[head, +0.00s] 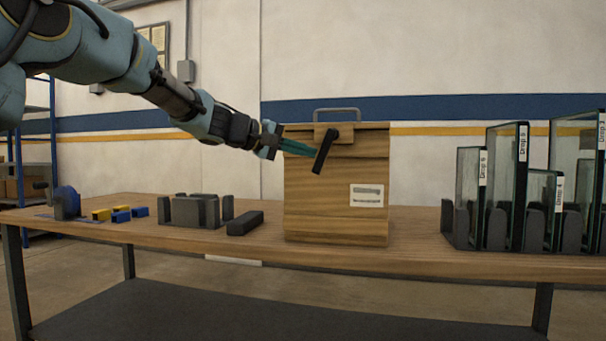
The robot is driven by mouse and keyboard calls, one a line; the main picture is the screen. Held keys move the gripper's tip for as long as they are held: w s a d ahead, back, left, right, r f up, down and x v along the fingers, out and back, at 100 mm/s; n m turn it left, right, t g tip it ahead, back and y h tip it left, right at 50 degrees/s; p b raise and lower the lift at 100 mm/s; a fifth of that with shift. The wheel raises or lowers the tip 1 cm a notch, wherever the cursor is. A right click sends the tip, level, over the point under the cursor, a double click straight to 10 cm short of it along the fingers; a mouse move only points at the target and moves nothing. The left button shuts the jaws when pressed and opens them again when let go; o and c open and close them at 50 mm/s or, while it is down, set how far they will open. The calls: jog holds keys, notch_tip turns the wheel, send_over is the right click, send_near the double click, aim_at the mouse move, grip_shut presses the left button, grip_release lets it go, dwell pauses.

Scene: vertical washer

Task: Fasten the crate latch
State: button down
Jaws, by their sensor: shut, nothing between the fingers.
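A wooden crate (336,190) stands upright on the workbench, with a grey handle on top and a white label on its front. Its latch (325,150) is a dark bar near the top of the front face, tilted, with its upper end to the right and its lower end to the left. My gripper (309,151) reaches in from the upper left. Its teal fingers are shut and empty, with the tips beside the left edge of the latch. I cannot tell whether they touch it.
The workbench (420,255) carries a dark block (245,223) and a grey slotted holder (195,211) left of the crate. Small blue and yellow pieces (120,215) lie farther left. A rack of glass panes (508,190) stands at right. Bare bench lies between crate and rack.

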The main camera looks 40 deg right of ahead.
jog(key=b, duration=0.2)
jog(key=f+n+h+b, duration=0.1)
jog(key=b, duration=0.2)
jog(key=s+f+b, duration=0.1)
jog(key=b, duration=0.1)
jog(key=shift+d+f+n+g+h, duration=0.1)
jog(key=shift+d+n+g+h, duration=0.2)
jog(key=shift+n+h, duration=0.1)
jog(key=b, duration=0.3)
jog(key=shift+s+d+n+h, duration=0.2)
jog(key=shift+n+h, duration=0.1)
jog(key=shift+h, duration=0.1)
jog(key=shift+s+b, duration=0.1)
jog(key=shift+b, duration=0.25)
jog(key=shift+r, duration=0.2)
